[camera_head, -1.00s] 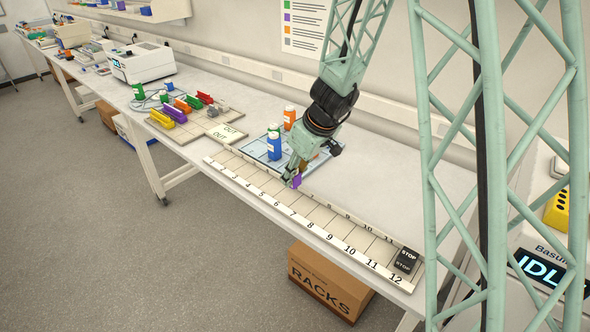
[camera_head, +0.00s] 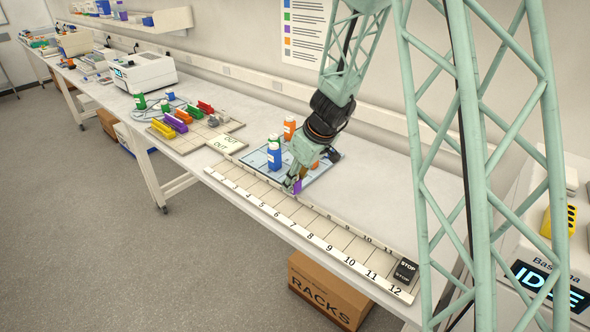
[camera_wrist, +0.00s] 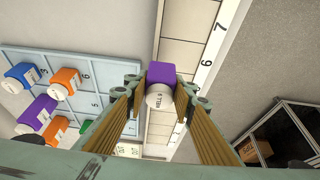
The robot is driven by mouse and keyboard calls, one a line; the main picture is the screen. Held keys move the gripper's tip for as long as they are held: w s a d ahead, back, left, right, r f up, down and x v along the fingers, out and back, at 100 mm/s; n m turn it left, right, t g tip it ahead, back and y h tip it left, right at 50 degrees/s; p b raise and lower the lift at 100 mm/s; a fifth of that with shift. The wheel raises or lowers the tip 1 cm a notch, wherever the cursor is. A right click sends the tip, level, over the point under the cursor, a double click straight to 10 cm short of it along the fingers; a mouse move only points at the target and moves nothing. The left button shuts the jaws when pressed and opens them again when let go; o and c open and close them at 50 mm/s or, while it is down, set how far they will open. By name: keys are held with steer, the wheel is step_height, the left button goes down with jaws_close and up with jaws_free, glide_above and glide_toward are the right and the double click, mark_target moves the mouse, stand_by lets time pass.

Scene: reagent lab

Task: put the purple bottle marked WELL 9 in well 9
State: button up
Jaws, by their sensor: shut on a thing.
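My gripper (camera_head: 293,187) is shut on a purple bottle (camera_head: 299,186). In the wrist view the bottle (camera_wrist: 161,73) sits between the fingertips, its white cap (camera_wrist: 159,96) facing the camera and marked WELL. The digit is too small to read surely. The numbered well strip (camera_head: 344,238) runs along the bench front, and its label 9 (camera_head: 329,248) shows on the front edge. The bottle is at the strip's back side, left of well 9. In the wrist view labels 6 and 7 (camera_wrist: 222,28) lie to its right. I cannot tell its height above the strip.
A blue tray (camera_head: 255,158) behind the gripper holds a blue bottle (camera_head: 275,157), an orange bottle (camera_head: 289,127) and others. The wrist view shows another purple bottle (camera_wrist: 37,111) there. A black STOP block (camera_head: 405,271) stands at the strip's right end. The bench right of the tray is clear.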

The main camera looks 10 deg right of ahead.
steer(key=w+d+p, duration=0.1)
steer(key=w, duration=0.3)
steer(key=w+d+p, duration=0.1)
steer(key=w, duration=0.3)
steer(key=w+d+f+p, duration=0.1)
steer(key=w+p, duration=0.1)
steer(key=w, duration=0.2)
steer(key=shift+d+f, duration=0.1)
steer(key=shift+d, duration=0.05)
steer(key=shift+f, duration=1.7)
steer(key=shift+f+b, duration=0.2)
steer(key=shift+b, duration=0.2)
steer(key=o, duration=0.8)
steer(key=shift+o, duration=0.2)
steer(key=shift+r+p, duration=0.2)
steer(key=shift+p, duration=0.15)
steer(key=shift+r, duration=0.2)
steer(key=v, duration=1.1)
steer(key=shift+s+r, duration=0.15)
steer(key=shift+r, duration=0.05)
